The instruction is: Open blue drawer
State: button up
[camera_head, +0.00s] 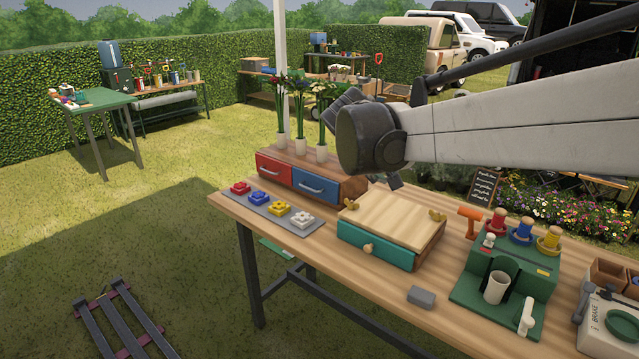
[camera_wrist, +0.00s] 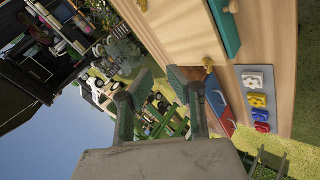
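The blue drawer (camera_head: 316,186) is in the right half of a low wooden box on the table, shut, with a pale curved handle (camera_head: 311,189) on its front. The red drawer (camera_head: 273,168) sits left of it, also shut. In the wrist view the blue drawer (camera_wrist: 217,98) shows as a narrow slanted front beside the right finger. My gripper (camera_wrist: 160,80) is open and empty, its two fingers apart. In the head view my wrist hides most of the gripper; it hangs above and to the right of the box. Contact with the box cannot be told.
A teal-drawer box (camera_head: 375,245) with a wooden top stands right of the blue drawer. Flowers in white vases (camera_head: 300,145) stand on the drawer box. A grey tray (camera_head: 272,217) with coloured pieces lies in front. A green machine (camera_head: 510,270) stands farther right.

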jog(key=w+a+f+n+h+b, duration=0.1)
jog(key=w+a+f+b, duration=0.1)
jog(key=w+a+f, duration=0.4)
jog(key=n+t+h+b, duration=0.3)
jog(key=n+t+b, duration=0.1)
jog(key=t+b, duration=0.1)
send_near(309, 189)
jog(key=b+x, duration=0.2)
jog(key=x, duration=0.8)
jog(key=shift+w+f+b, duration=0.15)
jog(key=shift+w+b, duration=0.05)
jog(key=shift+b, duration=0.15)
grip_shut()
